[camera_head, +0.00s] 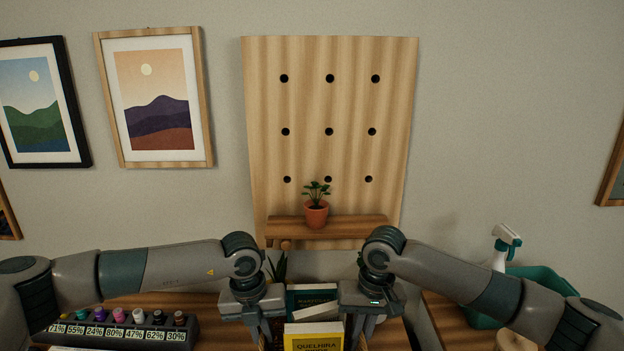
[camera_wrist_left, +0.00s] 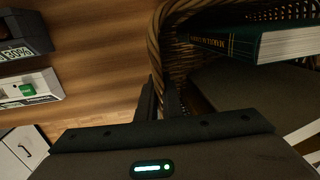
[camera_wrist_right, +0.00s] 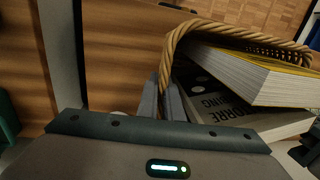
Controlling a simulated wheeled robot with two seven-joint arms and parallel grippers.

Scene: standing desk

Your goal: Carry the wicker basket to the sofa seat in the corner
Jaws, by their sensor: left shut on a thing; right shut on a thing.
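The wicker basket (camera_wrist_left: 156,48) holds several books; its woven rim also shows in the right wrist view (camera_wrist_right: 235,36). In the head view only bits of it show at the bottom edge between my grippers. My left gripper (camera_head: 264,328) is shut on the basket's left side, its fingers around the rim in the left wrist view (camera_wrist_left: 162,100). My right gripper (camera_head: 360,328) is shut on the opposite side, its fingers at the rim in the right wrist view (camera_wrist_right: 164,102). A yellow book (camera_head: 313,341) and a teal one (camera_head: 311,295) stick up inside. The sofa is not in view.
A wooden desk (camera_head: 130,301) lies ahead, with a rack of labelled bottles (camera_head: 120,335) on the left. A spray bottle (camera_head: 505,243) and green tub (camera_head: 540,283) stand at right. A potted plant (camera_head: 316,214) sits on a pegboard (camera_head: 330,105) shelf.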

